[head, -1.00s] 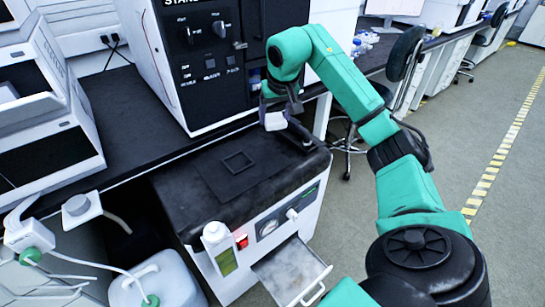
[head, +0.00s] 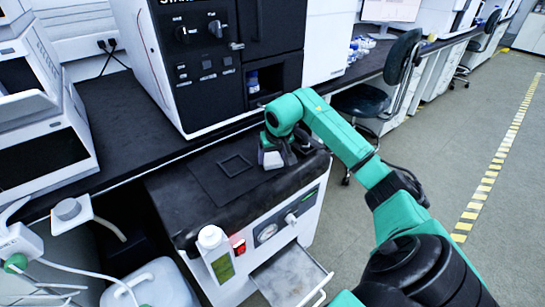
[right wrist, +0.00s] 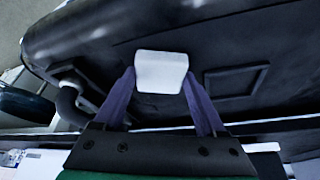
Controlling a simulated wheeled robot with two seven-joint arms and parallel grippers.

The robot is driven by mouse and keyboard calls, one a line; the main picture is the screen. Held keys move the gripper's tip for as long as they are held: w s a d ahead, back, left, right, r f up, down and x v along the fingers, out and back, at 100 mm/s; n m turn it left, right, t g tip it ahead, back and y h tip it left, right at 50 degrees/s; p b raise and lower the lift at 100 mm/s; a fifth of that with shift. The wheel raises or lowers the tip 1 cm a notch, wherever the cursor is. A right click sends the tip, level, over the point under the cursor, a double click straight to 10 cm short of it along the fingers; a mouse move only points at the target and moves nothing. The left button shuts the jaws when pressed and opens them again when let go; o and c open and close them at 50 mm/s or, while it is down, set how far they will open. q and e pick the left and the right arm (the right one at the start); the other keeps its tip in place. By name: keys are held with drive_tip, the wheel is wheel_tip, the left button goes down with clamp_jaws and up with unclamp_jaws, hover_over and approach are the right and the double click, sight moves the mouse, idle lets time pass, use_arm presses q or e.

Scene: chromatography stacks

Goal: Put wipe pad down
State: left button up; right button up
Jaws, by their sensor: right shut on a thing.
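My right gripper (right wrist: 162,85) is shut on the white wipe pad (right wrist: 161,72), which sits between the two fingertips in the right wrist view. In the head view the pad (head: 273,160) shows just below my right gripper (head: 272,150), low over the right part of the black top (head: 180,205) of a white cart-like unit. I cannot tell whether the pad touches that top. A raised square outline (head: 236,165) on a dark mat lies just left of the pad; it also shows in the right wrist view (right wrist: 236,82). My left gripper is not in view.
A white bottle (head: 215,250) stands at the unit's front edge. A tall instrument (head: 215,75) rises behind on the black bench. A black hose fitting (right wrist: 68,100) is near the pad.

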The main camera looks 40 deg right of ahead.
drive_tip(key=shift+f, duration=0.15)
drive_tip(key=o, duration=1.1)
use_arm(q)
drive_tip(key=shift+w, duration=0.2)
use_arm(e)
drive_tip(key=shift+o, duration=0.2)
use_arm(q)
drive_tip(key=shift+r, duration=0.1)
use_arm(e)
drive_tip(key=shift+r, duration=0.5)
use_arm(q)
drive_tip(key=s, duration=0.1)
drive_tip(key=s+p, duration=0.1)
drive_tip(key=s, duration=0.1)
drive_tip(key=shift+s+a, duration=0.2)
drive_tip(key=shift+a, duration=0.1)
use_arm(e)
drive_tip(key=v, duration=1.1)
drive_tip(key=shift+r, duration=0.2)
drive_tip(key=shift+s+a+f, duration=0.1)
drive_tip(key=shift+s, duration=0.05)
